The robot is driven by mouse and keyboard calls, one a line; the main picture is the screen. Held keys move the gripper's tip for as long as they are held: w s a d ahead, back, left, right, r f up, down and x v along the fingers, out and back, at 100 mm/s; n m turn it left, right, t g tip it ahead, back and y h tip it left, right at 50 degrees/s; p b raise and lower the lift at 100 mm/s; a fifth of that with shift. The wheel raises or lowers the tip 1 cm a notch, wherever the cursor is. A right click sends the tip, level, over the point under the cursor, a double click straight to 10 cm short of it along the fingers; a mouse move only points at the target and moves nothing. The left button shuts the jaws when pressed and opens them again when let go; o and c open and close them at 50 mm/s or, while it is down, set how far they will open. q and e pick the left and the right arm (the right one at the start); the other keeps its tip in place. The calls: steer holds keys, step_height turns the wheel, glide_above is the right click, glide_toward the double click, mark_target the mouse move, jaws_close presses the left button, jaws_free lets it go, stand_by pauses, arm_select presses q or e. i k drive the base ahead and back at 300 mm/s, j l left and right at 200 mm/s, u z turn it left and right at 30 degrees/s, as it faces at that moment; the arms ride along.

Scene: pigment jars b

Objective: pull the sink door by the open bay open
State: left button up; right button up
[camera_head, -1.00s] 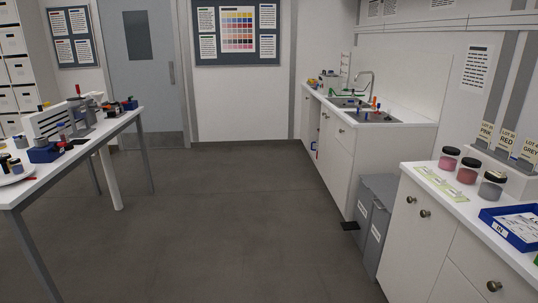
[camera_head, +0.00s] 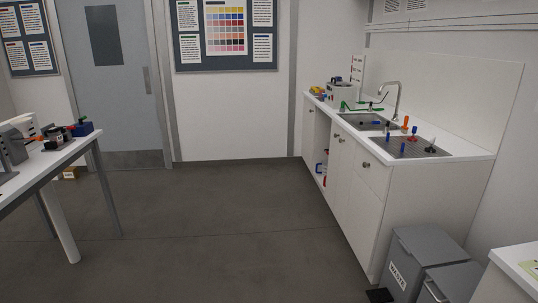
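The white sink counter (camera_head: 440,190) runs along the right wall, its front facing left. An open bay (camera_head: 321,140) shows in that front as a dark gap, with red and blue bottles (camera_head: 321,172) low inside. The sink door beside the bay (camera_head: 333,165) is a narrow white panel seen at a steep angle. It looks shut, with small dark knobs (camera_head: 340,139) near its top; which knob belongs to it is hard to tell. Neither of my grippers is in view.
Grey bins (camera_head: 420,262), one labelled waste, stand at the near end of the sink counter. A white table (camera_head: 50,162) is at left. Another counter corner (camera_head: 518,275) is at lower right. The grey floor (camera_head: 220,220) between is clear.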

mark_target(335, 148)
steer(key=i, duration=2.1)
